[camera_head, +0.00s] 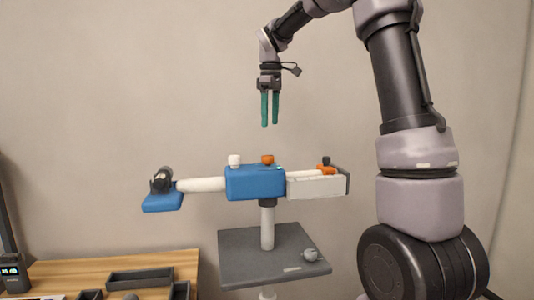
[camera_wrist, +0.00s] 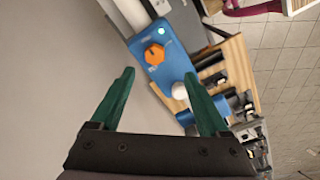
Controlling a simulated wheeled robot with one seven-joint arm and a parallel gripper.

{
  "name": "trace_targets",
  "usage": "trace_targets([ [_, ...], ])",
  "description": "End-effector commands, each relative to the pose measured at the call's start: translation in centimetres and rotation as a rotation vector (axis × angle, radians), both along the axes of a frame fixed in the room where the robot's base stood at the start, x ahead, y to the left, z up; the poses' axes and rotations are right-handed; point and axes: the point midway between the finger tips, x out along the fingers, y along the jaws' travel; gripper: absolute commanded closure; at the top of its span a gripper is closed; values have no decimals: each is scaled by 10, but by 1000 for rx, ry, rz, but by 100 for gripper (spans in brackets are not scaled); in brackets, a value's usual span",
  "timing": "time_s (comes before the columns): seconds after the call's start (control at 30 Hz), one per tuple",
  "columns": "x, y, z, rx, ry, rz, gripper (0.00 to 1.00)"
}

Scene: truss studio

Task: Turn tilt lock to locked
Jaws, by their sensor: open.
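A blue block (camera_head: 255,182) sits on a grey post and carries an orange knob (camera_head: 267,159) on its top, with a white knob (camera_head: 235,159) to its left. In the wrist view, the orange knob (camera_wrist: 154,54) has a pointer-like shape, and a small green light (camera_wrist: 162,30) glows near it. The white knob (camera_wrist: 180,91) is partly behind a finger there. Which knob is the tilt lock, and its setting, I cannot read. My gripper (camera_head: 270,124) has two green fingers pointing down. It is open and empty, above the orange knob and apart from it.
A white arm with a blue plate (camera_head: 162,203) extends left of the block. A pale bar (camera_head: 315,187) with an orange part (camera_head: 326,171) and black knob (camera_head: 326,159) extends right. Below are a grey platform (camera_head: 250,275) and a wooden table (camera_head: 70,272) with trays.

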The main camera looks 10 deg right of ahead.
Motion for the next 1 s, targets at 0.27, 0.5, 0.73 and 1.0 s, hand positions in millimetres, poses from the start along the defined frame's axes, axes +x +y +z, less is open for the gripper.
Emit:
trace_targets([
  [0.27, 20, 5, -16, -12, 38, 84, 21],
  [0.5, 19, 4, -56, -12, 39, 84, 21],
  [0.73, 19, 4, -96, -11, 37, 83, 21],
  [1.0, 19, 4, -116, -11, 35, 82, 21],
])
